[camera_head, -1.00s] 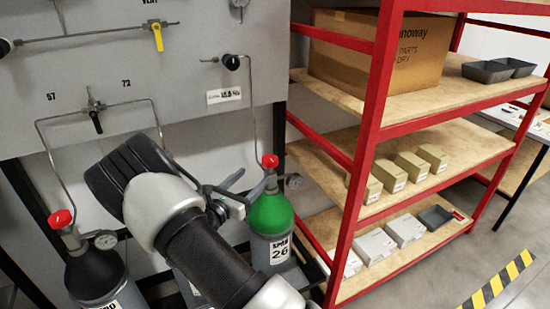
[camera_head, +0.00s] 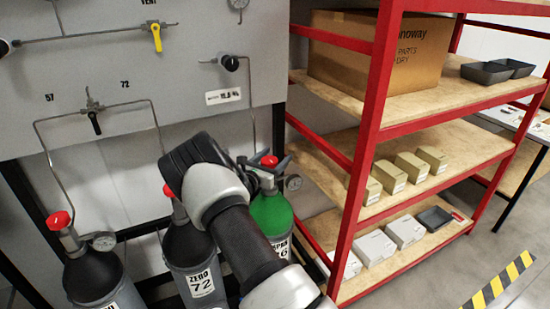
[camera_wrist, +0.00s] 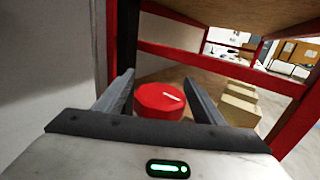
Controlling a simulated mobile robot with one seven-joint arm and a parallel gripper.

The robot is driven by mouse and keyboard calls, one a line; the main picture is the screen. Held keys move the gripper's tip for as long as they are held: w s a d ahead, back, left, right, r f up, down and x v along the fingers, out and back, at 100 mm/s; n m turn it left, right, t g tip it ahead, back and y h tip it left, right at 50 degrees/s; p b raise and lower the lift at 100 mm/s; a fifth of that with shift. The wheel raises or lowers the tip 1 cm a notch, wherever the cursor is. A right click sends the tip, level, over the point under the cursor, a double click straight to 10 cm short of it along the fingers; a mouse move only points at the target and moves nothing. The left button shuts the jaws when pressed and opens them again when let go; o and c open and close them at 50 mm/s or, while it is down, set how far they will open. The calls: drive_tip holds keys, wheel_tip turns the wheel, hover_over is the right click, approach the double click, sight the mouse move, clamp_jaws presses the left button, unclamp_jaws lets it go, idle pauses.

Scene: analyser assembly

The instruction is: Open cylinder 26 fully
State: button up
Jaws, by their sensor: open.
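Cylinder 26 (camera_head: 270,215) is the green-shouldered bottle in the head view; my arm covers part of its label. Its red valve knob (camera_head: 269,160) sits on top, and it also shows in the wrist view (camera_wrist: 160,103) with a short white mark on its top face. My gripper (camera_head: 264,170) is at the knob, and its two fingers also show in the wrist view (camera_wrist: 160,88). The fingers are open, one on each side of the knob, with visible gaps. Whether either finger touches it cannot be told.
Cylinder ZERO 72 (camera_head: 190,250) stands left of cylinder 26, with another grey cylinder (camera_head: 92,275) farther left. A gauge (camera_head: 293,183) sits beside the valve. A red-framed shelf (camera_head: 368,110) stands close on the right. The grey panel (camera_head: 130,70) is behind.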

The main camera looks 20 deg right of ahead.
drive_tip(key=c, duration=1.1)
drive_tip(key=shift+o, duration=0.2)
